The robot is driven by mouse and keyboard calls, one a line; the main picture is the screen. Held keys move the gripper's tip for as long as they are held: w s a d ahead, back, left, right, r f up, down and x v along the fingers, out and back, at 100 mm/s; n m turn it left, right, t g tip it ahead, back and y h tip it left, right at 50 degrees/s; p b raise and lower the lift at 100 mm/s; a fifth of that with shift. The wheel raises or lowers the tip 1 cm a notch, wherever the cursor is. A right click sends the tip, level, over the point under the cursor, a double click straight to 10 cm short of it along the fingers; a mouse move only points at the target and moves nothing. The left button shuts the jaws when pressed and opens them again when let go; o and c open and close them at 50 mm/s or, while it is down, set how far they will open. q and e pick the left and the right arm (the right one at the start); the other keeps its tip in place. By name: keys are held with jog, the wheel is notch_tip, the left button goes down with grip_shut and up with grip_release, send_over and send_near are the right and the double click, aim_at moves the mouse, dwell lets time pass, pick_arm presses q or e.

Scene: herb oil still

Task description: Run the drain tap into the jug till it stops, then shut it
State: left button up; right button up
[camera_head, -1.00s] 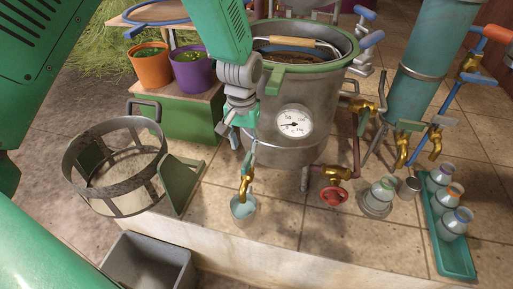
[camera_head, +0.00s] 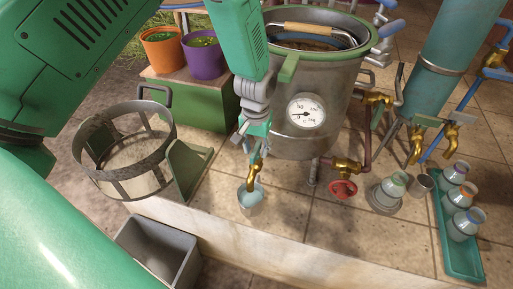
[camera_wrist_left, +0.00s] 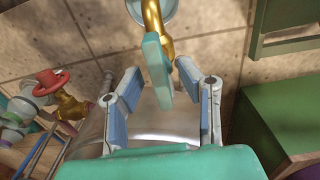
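The brass drain tap (camera_head: 254,173) sticks out low at the front of the steel still pot (camera_head: 318,86). Its teal lever shows in the left wrist view (camera_wrist_left: 158,66). The small jug (camera_head: 251,198) stands under the spout, with pale blue showing inside; I cannot make out a stream. The jug's rim partly shows at the top of the left wrist view (camera_wrist_left: 172,8). My left gripper (camera_head: 256,138) is just above the tap. In the wrist view its fingers (camera_wrist_left: 165,88) are apart, with the lever between and just beyond their tips. My right gripper is not in view.
The ledge edge runs just in front of the jug.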

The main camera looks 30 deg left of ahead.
pick_arm(q)
jog(key=shift+c, duration=0.3)
grip_shut()
jog(key=m+p, duration=0.2)
jog(key=shift+r+m, duration=0.1)
jog(key=shift+m, duration=0.2)
jog(key=m+p, duration=0.2)
jog(key=m, duration=0.2)
jog(key=shift+m, duration=0.3)
jog(key=m+p, duration=0.2)
jog(key=m, duration=0.3)
jog(key=m+p, duration=0.1)
jog(key=m, duration=0.4)
jog(key=shift+w+m+p, duration=0.1)
jog(key=shift+m+p, duration=0.3)
